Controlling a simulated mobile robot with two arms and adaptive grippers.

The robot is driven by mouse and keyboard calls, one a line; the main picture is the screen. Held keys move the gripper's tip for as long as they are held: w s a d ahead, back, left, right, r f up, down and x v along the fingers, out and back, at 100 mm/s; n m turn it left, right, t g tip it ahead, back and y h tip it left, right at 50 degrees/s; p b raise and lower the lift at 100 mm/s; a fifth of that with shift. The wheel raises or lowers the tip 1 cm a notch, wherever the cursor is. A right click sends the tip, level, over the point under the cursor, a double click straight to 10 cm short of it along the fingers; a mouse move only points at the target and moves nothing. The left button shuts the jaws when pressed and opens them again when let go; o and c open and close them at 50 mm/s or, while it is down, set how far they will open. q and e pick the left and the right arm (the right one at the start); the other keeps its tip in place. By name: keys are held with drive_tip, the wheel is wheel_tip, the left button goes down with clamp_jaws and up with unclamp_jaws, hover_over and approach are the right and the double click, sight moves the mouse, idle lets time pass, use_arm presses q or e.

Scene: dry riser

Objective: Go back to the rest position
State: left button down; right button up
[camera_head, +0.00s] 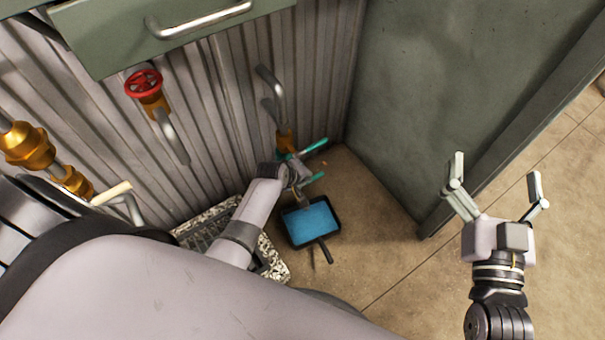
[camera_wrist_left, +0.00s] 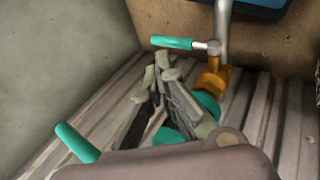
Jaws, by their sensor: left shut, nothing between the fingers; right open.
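My left gripper (camera_head: 303,167) is low by the corrugated wall, among pipe fittings with teal handles (camera_head: 316,144). In the left wrist view its fingers (camera_wrist_left: 164,68) are together with nothing between them. That view shows one teal lever (camera_wrist_left: 172,43) beyond the fingertips, by a brass fitting (camera_wrist_left: 212,82), and another teal handle (camera_wrist_left: 76,143) at lower left. A teal round part (camera_wrist_left: 206,106) is partly hidden behind the fingers. Whether the gripper touches any of these I cannot tell. My right gripper (camera_head: 496,178) is open and empty above the floor at right.
A blue-filled black tray with a handle (camera_head: 311,222) lies on the floor below the left gripper. A red valve wheel (camera_head: 144,83) and brass fittings (camera_head: 27,146) are on the wall. An open green door (camera_head: 425,90) stands between the grippers. Floor at right is clear.

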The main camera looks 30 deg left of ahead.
use_arm(q)
drive_tip(key=shift+v, duration=1.35)
